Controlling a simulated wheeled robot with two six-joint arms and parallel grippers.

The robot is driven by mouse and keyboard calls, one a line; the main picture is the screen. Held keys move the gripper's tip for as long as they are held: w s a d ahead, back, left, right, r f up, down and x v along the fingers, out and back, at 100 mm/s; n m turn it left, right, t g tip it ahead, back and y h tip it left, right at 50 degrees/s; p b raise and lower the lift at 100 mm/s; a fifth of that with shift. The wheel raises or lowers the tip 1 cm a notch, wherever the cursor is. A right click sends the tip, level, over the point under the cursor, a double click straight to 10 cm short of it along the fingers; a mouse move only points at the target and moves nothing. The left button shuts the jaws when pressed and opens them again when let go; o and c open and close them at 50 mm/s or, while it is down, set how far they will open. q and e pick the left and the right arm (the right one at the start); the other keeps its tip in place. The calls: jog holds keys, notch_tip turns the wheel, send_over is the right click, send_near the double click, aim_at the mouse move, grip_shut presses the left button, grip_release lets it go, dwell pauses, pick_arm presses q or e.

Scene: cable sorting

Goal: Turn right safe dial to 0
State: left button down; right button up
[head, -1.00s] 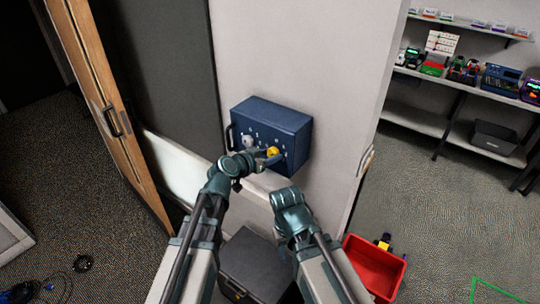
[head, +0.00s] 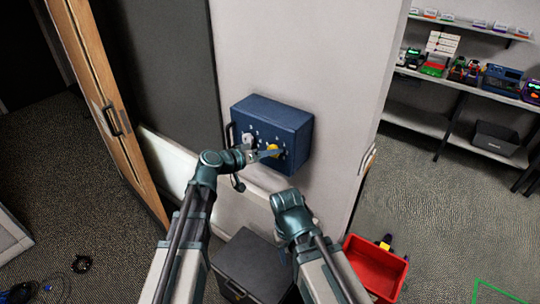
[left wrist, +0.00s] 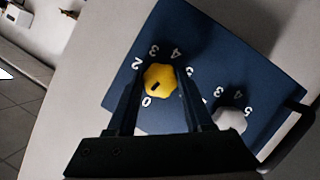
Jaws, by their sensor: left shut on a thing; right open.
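The blue safe (head: 285,118) is on the pale wall. Its right dial is yellow (head: 273,150) and its left dial is pale grey (head: 248,139). My left gripper (head: 267,153) is shut on the yellow dial. In the left wrist view, the fingers (left wrist: 157,88) flank the yellow dial (left wrist: 163,76). The dial's black mark lies on the side facing the printed 0 (left wrist: 147,101). The grey dial (left wrist: 230,121) is beside the right finger. My right gripper (head: 281,236) is open, low and away from the safe; its fingers are hard to make out.
A dark box (head: 252,262) stands below the safe. A red bin (head: 376,268) is at the lower right. A wooden door (head: 98,100) is at the left. Shelves (head: 415,117) with several items stand at the right. Open carpet lies between the bin and the shelves.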

pick_arm(q)
jog(key=shift+f+n+h, duration=0.1)
jog(key=shift+n+h, duration=0.2)
jog(key=shift+n, duration=0.2)
jog(key=shift+b, duration=0.35)
jog(key=shift+c, duration=1.5)
grip_release()
jog(key=p+v, duration=0.3)
jog(key=v, duration=1.1)
jog(key=shift+p, duration=0.35)
jog(key=shift+w, duration=0.15)
